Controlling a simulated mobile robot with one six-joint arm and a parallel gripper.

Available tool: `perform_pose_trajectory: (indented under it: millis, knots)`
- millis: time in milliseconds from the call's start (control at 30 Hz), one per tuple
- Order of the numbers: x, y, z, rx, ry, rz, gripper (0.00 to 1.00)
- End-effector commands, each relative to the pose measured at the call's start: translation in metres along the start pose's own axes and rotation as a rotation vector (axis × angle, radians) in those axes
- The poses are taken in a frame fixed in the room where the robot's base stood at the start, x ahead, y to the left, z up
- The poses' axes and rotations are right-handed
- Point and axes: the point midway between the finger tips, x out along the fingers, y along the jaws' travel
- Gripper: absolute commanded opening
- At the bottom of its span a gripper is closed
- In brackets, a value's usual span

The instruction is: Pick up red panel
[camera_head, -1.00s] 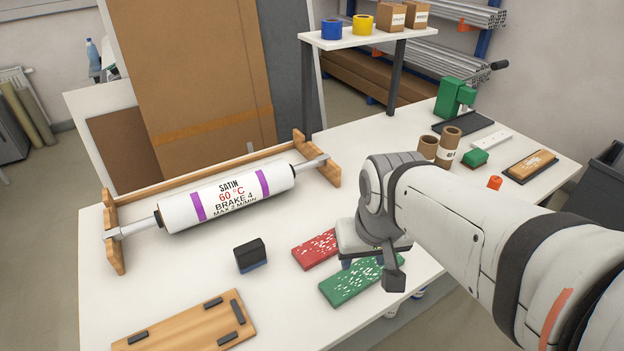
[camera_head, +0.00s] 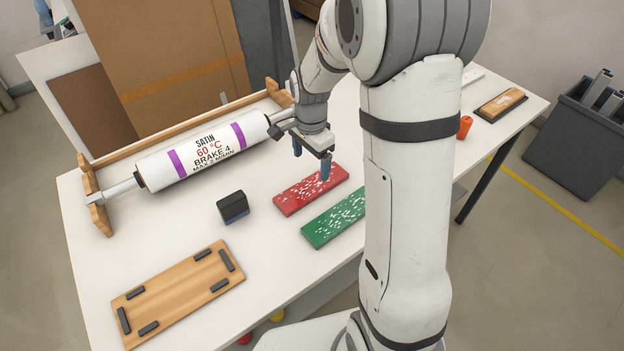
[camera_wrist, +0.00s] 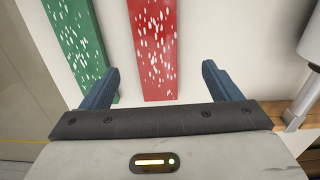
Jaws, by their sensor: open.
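The red panel (camera_head: 300,191), flat and speckled with white, lies on the white table. It also shows in the wrist view (camera_wrist: 155,45), between the fingers and slightly left of their middle. My gripper (camera_head: 327,168) is open and points down over the right part of the red panel in the head view. Its blue fingers show in the wrist view (camera_wrist: 160,82), one on each side of the panel's line, with nothing between them held. A finger hides a small part of the panel. I cannot tell the exact height of the fingertips above it.
A green speckled panel (camera_head: 333,218) lies close beside the red one, partly behind my arm. A black block (camera_head: 233,206) stands to the left. A wooden board with dark pads (camera_head: 172,296) lies in front. A white roller (camera_head: 205,150) rests on a wooden stand behind.

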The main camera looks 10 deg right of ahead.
Motion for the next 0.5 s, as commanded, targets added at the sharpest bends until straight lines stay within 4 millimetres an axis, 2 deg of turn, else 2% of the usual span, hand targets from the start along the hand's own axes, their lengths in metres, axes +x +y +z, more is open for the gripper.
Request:
perform_pose_trajectory:
  millis: [367,500]
  knots:
    - [0.04,0.002,0.0,0.013,-0.003,0.007,0.84]
    - [0.062,0.004,0.001,0.012,-0.003,0.007,0.84]
